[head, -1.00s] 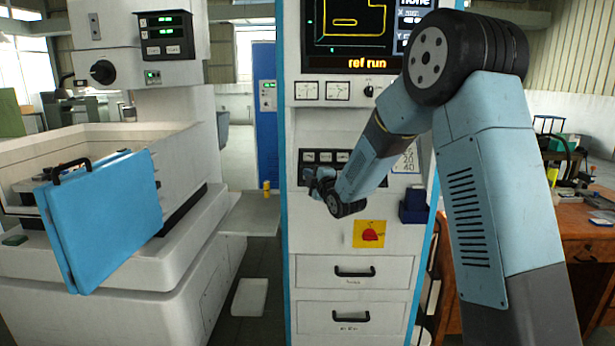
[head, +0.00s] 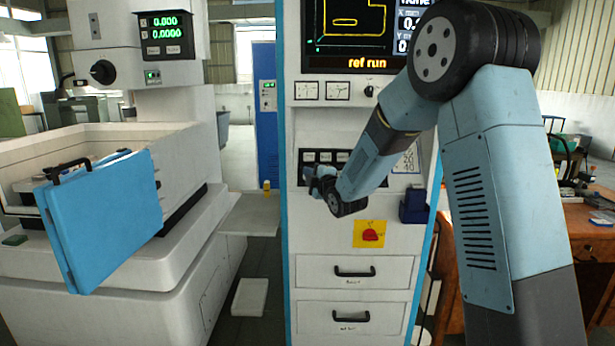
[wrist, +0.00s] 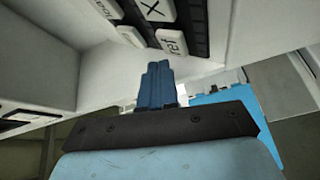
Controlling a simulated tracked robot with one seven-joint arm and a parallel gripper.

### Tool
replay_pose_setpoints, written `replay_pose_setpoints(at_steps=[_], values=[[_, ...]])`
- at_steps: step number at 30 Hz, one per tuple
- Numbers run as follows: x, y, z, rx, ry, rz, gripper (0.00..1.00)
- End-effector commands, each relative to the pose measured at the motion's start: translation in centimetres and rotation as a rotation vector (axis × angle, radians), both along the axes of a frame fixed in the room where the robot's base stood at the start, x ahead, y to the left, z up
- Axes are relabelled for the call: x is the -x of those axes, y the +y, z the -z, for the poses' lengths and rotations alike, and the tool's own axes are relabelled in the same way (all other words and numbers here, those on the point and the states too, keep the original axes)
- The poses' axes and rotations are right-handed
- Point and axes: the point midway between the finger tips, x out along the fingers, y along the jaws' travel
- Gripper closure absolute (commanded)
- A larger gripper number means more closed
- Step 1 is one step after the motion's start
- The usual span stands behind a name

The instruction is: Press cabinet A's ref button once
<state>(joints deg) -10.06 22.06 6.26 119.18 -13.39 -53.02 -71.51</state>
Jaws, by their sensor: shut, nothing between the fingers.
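Cabinet A appears to be the tall white cabinet with blue edges (head: 355,225) in the middle of the head view; no letter A is readable on it. Its screen (head: 345,35) shows "ref run" in orange. A dark key panel (head: 325,156) sits below the dials. In the wrist view the white ref button (wrist: 173,42) is at top centre, beside the X button (wrist: 153,9). My gripper (wrist: 158,72) is shut and empty, its tips close to the ref button's lower edge; I cannot tell whether they touch. In the head view my wrist partly covers the panel's lower part.
A red knob on a yellow plate (head: 370,234) and two drawers (head: 352,272) are below the panel. A dark blue box (head: 414,206) is on the cabinet's right. A blue case (head: 102,220) stands at the left machine (head: 150,275). A wooden bench (head: 592,235) is at right.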

Motion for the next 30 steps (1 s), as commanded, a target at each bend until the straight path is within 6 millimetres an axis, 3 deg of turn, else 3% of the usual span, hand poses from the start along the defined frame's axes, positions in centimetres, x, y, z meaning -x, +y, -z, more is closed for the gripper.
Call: replay_pose_setpoints(at_steps=[18, 30], values=[[3.7, 0.2, -2.7, 0.000, 0.000, 0.000, 1.00], [4.0, 0.1, -2.9, 0.000, 0.000, 0.000, 1.00]])
